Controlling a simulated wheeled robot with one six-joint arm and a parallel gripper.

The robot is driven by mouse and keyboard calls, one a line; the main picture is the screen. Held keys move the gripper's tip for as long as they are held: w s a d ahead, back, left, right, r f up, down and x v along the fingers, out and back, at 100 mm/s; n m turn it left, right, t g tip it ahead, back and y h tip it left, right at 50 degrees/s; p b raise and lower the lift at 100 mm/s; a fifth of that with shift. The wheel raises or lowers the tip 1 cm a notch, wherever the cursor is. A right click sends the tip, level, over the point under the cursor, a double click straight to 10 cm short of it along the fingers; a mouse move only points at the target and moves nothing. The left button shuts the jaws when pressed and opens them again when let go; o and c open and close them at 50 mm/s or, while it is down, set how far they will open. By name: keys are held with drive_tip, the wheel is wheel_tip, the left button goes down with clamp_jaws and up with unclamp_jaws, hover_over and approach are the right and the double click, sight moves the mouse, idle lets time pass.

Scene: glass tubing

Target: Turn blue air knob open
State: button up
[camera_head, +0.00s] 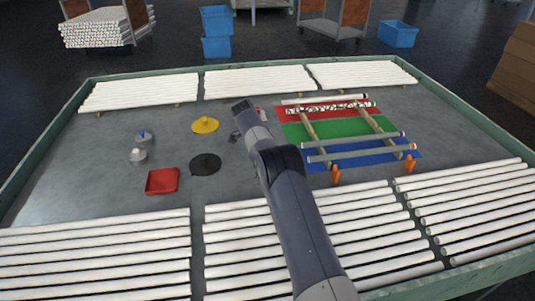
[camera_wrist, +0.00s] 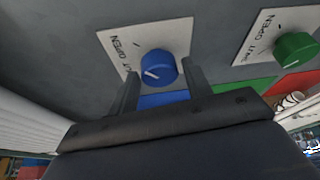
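The blue knob (camera_wrist: 158,67) shows in the wrist view, on a white plate (camera_wrist: 117,45) with partly readable lettering that includes "OPEN". A pale pointer line marks its face. My gripper (camera_wrist: 163,76) is open, with one finger to each side of the knob in the picture. A gap shows between each finger and the knob, and I cannot tell whether the fingertips reach its depth. In the head view my arm (camera_head: 290,195) extends over the table, and I cannot make out the knob there.
A green knob (camera_wrist: 293,48) on its own white plate is to the right in the wrist view. In the head view, white tubes (camera_head: 95,250) lie along the table's front and back. A red tray (camera_head: 162,181), a black disc (camera_head: 205,164) and a yellow disc (camera_head: 205,125) lie left of my arm.

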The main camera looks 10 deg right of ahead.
drive_tip(key=shift+o, duration=1.1)
drive_tip(key=shift+r, duration=0.1)
drive_tip(key=v, duration=1)
drive_tip(key=shift+a+r+p, duration=0.2)
drive_tip(key=shift+r+p, duration=0.1)
drive_tip(key=shift+f, duration=0.1)
drive_tip(key=x, duration=1.1)
drive_tip(key=shift+d, duration=0.1)
drive_tip(key=shift+b, duration=0.4)
